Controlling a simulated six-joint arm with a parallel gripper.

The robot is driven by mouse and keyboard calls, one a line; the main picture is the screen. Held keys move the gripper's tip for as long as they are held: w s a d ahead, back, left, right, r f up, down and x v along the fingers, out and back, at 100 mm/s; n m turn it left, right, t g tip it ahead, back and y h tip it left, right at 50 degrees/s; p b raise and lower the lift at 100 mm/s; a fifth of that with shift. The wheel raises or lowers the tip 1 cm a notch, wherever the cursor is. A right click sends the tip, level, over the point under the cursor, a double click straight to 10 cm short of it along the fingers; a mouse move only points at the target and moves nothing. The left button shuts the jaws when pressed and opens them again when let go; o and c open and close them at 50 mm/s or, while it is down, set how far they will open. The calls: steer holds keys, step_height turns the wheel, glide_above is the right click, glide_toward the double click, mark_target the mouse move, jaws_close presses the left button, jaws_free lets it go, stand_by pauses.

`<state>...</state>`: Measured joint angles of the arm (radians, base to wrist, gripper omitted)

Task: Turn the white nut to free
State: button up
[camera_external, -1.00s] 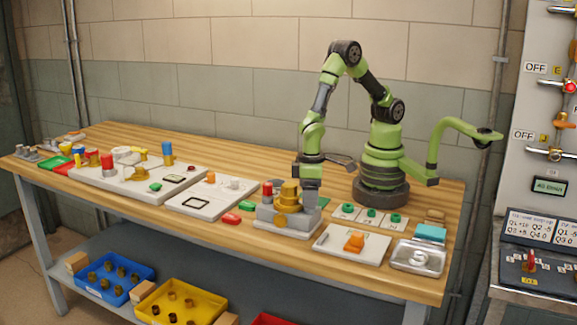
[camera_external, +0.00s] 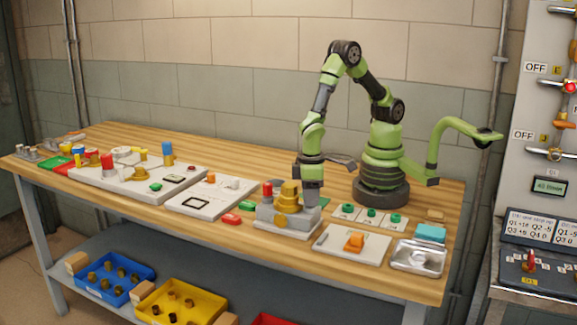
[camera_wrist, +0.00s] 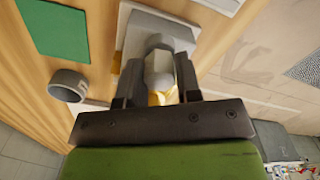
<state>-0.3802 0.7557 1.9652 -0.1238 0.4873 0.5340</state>
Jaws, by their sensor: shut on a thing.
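The white nut (camera_wrist: 159,70) shows in the wrist view as a pale grey-white faceted piece between the two dark fingers of my gripper (camera_wrist: 158,88). My fingers are shut on it from both sides. It stands on a pale grey fixture (camera_wrist: 135,42), and a bit of yellow shows just below the nut. In the external view my gripper (camera_external: 310,196) points down at the back right of the grey fixture (camera_external: 288,226). The nut cannot be made out there.
A brass stepped part (camera_external: 289,195) and a red-topped post (camera_external: 267,190) stand beside my gripper. A white board with an orange piece (camera_external: 355,242) and a metal tray (camera_external: 416,257) lie to the right. A green card (camera_wrist: 53,30) lies near the fixture.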

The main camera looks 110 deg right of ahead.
steer(key=n, duration=1.2)
steer(key=shift+n, duration=1.7)
steer(key=o, duration=0.9)
